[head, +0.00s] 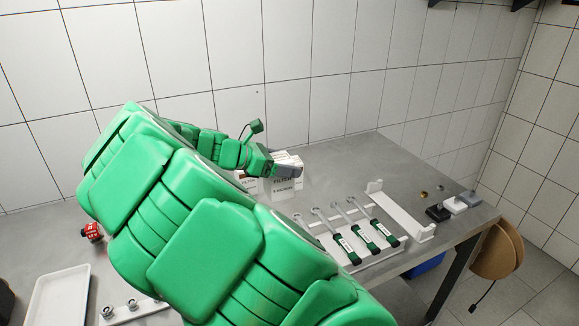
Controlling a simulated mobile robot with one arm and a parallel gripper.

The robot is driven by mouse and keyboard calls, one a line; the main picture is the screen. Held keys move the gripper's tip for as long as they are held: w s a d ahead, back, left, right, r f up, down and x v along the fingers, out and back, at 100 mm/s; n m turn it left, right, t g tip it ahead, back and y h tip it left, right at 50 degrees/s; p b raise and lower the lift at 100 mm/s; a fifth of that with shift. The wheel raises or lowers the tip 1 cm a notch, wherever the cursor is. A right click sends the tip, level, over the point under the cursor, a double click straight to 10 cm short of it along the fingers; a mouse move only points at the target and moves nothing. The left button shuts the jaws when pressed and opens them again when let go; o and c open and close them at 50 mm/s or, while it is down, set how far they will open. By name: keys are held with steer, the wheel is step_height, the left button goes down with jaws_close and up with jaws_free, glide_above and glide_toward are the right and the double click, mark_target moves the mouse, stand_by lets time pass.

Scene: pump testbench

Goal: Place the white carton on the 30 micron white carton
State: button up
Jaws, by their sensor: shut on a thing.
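White cartons stand close together at the back of the grey table in the head view. The front carton (284,188) bears dark lettering that reads "FILTER"; the smaller line under it is too small to read surely. Another white carton (285,157) shows just behind and above my gripper (289,171). My gripper reaches over the front carton from the left and is shut on a white carton, mostly hidden by the fingers. Part of a further carton (246,184) with a brown-red patch shows at the left, under my wrist. I cannot tell whether the held carton touches the one below.
Right of the cartons lies a white rack (352,262) with several wrenches and green-black labelled items. A white bracket (402,212) stands beyond it. A white tray (60,297) and a red part (92,231) lie at the left. My green arm hides the table's middle.

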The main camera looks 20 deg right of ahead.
steer(key=w+d+r, duration=0.7)
steer(key=d+r, duration=0.2)
steer(key=w+d+f, duration=0.4)
steer(key=w+f, duration=0.5)
steer(key=w, duration=0.4)
steer(key=shift+d+f+t, duration=0.15)
steer(key=shift+f+t, duration=0.15)
steer(key=shift+t, duration=0.1)
step_height(320, 180, down, 4)
steer(key=shift+w+r, duration=0.15)
steer(key=o, duration=1.2)
